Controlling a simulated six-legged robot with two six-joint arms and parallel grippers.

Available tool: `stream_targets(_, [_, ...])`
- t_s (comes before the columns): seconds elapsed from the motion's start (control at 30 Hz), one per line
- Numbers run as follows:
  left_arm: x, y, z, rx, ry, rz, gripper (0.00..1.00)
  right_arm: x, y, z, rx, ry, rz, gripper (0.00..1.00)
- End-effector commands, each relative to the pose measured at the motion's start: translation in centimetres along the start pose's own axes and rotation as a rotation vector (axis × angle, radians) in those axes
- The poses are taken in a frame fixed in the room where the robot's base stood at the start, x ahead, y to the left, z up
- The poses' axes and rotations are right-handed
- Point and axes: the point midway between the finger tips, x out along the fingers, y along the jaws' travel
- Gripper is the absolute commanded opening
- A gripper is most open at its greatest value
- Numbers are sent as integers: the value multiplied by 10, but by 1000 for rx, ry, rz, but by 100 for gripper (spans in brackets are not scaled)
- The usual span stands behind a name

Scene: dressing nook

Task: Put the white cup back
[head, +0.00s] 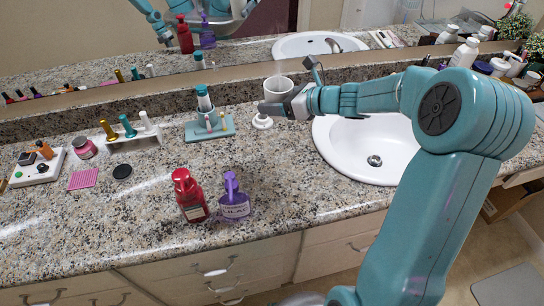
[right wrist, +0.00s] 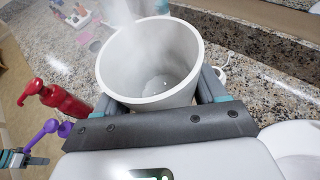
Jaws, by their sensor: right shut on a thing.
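The white cup (head: 279,87) is between the fingers of my right gripper (head: 287,106), near the backsplash left of the sink. In the right wrist view the cup (right wrist: 150,60) is open-topped, with its inside visible and pale haze above it. The gripper's fingers (right wrist: 155,97) press on either side of it. The cup seems held above the counter, but its underside is hidden. A small white round stand (head: 262,121) is on the counter just below and left of the gripper. My left gripper does not show in the head view; a teal and dark part, probably its tip (right wrist: 22,158), shows in the right wrist view.
A red pump bottle (head: 190,196) and a purple one (head: 234,200) stand near the front edge. A teal tray (head: 226,130) with upright items is left of the stand. The sink (head: 345,150) is right, with several bottles beyond.

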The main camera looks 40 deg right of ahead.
Motion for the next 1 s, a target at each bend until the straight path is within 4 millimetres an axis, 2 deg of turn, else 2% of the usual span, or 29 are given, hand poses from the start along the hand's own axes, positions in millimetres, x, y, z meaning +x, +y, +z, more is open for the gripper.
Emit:
stream_targets(0.03, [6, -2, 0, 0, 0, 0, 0, 4, -1, -14, 5, 4, 0, 36])
stream_targets(0.2, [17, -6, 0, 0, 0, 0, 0, 20, -1, -61, 7, 4, 1, 36])
stream_targets(0.43, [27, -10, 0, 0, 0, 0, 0, 43, -2, -116, 6, 4, 2, 36])
stream_targets(0.53, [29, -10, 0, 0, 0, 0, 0, 50, -3, -130, 3, 2, 1, 36])
stream_targets(0.7, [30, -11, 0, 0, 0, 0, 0, 57, -4, -142, 1, 2, 1, 36])
stream_targets(0.9, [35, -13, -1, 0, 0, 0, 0, 71, -4, -171, 2, 1, 2, 36])
stream_targets(1.0, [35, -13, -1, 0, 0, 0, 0, 73, -5, -177, 0, 1, 0, 36])
